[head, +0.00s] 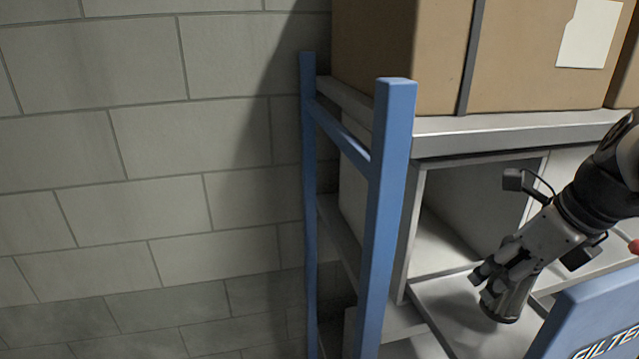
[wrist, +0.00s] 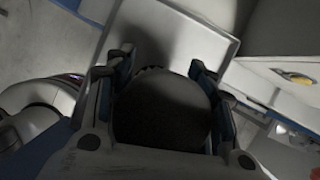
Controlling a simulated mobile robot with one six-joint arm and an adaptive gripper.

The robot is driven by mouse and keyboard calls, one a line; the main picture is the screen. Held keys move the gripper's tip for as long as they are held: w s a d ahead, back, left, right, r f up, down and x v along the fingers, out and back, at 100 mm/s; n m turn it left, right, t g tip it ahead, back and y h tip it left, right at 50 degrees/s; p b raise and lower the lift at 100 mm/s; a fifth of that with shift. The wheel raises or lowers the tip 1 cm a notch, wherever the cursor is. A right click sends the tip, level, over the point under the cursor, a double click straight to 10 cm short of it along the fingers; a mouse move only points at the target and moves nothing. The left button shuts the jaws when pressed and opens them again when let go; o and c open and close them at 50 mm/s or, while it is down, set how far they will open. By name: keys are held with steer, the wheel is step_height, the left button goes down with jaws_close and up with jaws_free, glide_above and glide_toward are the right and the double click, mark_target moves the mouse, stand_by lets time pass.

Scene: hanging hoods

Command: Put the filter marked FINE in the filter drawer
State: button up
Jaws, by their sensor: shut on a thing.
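My gripper (head: 492,287) is shut on a short round canister (head: 512,299), apparently a filter, over the open drawer. In the wrist view the canister's dark round end (wrist: 162,112) fills the space between the two fingers. No marking on it can be read, so I cannot tell whether it is FINE. The filter drawer (head: 455,292) is pulled out, with a pale grey floor and a blue front (head: 600,318) lettered "FILTER", cut off by the frame edge. A shadow lies on the drawer floor below the canister. I cannot tell whether the canister touches the floor.
The blue rack post (head: 388,200) stands left of the drawer. An open grey compartment (head: 480,205) lies behind it. Cardboard boxes (head: 520,55) sit on the shelf above. A yellow item (wrist: 297,78) shows at right in the wrist view. The block wall (head: 140,130) is bare.

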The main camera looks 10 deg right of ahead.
steer(key=shift+w+f, duration=0.1)
steer(key=shift+f, duration=1.85)
steer(key=shift+f, duration=0.15)
steer(key=o, duration=1.2)
steer(key=v, duration=1.2)
steer(key=shift+w, duration=0.1)
